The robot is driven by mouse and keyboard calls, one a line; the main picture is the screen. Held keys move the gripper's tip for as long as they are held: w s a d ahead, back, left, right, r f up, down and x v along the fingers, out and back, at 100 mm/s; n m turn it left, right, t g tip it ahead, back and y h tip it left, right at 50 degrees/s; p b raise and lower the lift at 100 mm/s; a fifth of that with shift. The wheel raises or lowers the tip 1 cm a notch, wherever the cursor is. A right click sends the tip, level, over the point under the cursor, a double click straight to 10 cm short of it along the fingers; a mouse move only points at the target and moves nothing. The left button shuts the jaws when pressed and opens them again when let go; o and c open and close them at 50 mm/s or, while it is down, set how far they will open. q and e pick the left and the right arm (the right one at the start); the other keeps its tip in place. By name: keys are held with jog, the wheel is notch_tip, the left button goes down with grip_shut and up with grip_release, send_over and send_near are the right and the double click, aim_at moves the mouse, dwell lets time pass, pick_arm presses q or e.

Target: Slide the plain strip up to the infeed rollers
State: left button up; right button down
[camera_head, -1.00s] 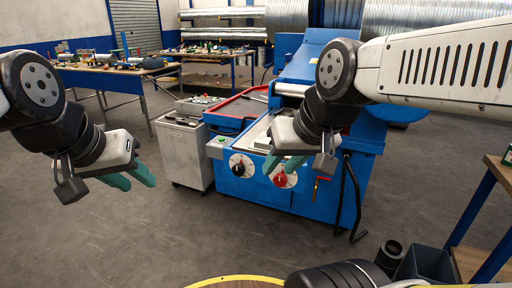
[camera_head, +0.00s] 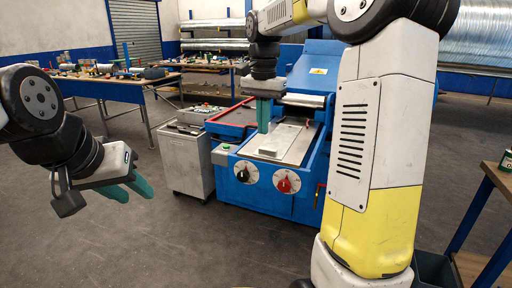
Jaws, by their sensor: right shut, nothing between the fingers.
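A flat pale metal piece, which looks like the plain strip (camera_head: 292,133), lies on the bed of the blue machine. A small raised pale block is at its near edge. The infeed rollers (camera_head: 303,100) show as a bright metal cylinder at the back of the bed. My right gripper (camera_head: 263,130) points down with its green fingers shut and empty, at the left side of the strip; I cannot tell whether it touches it. My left gripper (camera_head: 134,191) is open and empty over the floor at left, away from the machine.
The blue machine (camera_head: 270,205) has two dials on its front and a red-edged tray (camera_head: 232,117) at its left. A grey cabinet (camera_head: 186,160) stands beside it. A workbench (camera_head: 487,200) is at the right edge. The floor at front left is clear.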

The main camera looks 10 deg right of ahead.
aim_at(268, 149)
jog(key=f, duration=0.3)
jog(key=w+d+f, duration=0.1)
jog(key=f, duration=0.2)
jog(key=w+f, duration=0.1)
jog(key=f, duration=0.3)
jog(key=shift+w+d, duration=0.15)
jog(key=shift+d, duration=0.2)
jog(key=shift+w+d, duration=0.35)
jog(key=shift+w, duration=0.15)
